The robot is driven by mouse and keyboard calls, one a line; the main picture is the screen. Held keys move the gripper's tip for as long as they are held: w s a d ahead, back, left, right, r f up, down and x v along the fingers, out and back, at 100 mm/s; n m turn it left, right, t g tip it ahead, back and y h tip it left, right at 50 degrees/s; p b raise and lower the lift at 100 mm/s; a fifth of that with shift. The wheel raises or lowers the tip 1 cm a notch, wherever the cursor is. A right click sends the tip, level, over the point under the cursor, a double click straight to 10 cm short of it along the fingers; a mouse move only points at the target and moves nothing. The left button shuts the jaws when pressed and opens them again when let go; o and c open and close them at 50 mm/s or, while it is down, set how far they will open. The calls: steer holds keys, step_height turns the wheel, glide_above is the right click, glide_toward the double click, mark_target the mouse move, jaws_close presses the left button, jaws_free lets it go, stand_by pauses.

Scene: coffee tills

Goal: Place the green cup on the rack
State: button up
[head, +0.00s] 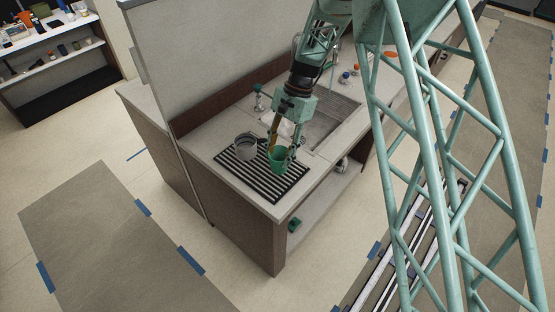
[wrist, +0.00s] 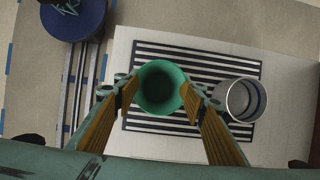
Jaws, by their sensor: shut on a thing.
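The green cup (head: 277,159) is upright between the fingers of my gripper (head: 282,150) in the head view. My gripper is shut on it. The cup (wrist: 160,88) also shows in the wrist view, mouth toward the camera, with the gripper's fingers (wrist: 160,97) on both sides. The rack (head: 263,188) is a flat black-and-white striped piece on the counter, and it also shows in the wrist view (wrist: 185,53). The cup is over the rack; I cannot tell whether its base touches the slats.
A grey metal cup (head: 245,146) stands on the rack beside the green cup, close to a finger in the wrist view (wrist: 241,100). A sink (head: 328,120) lies behind the rack. A tall panel (head: 220,60) borders the counter on the left. The rack's front part is bare.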

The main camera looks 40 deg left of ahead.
stand_by(0.3)
steer(key=shift+a, duration=0.2)
steer(key=shift+w+a+f, duration=0.1)
steer(key=shift+a+f, duration=0.05)
steer(key=shift+f, duration=0.05)
steer(key=shift+f+p, duration=0.3)
steer(key=shift+f, duration=1.25)
steer(key=shift+f, duration=0.25)
steer(key=o, duration=0.8)
steer(key=shift+o, duration=0.2)
steer(key=shift+r, duration=0.2)
steer(key=v, duration=1.2)
steer(key=shift+b, duration=0.4)
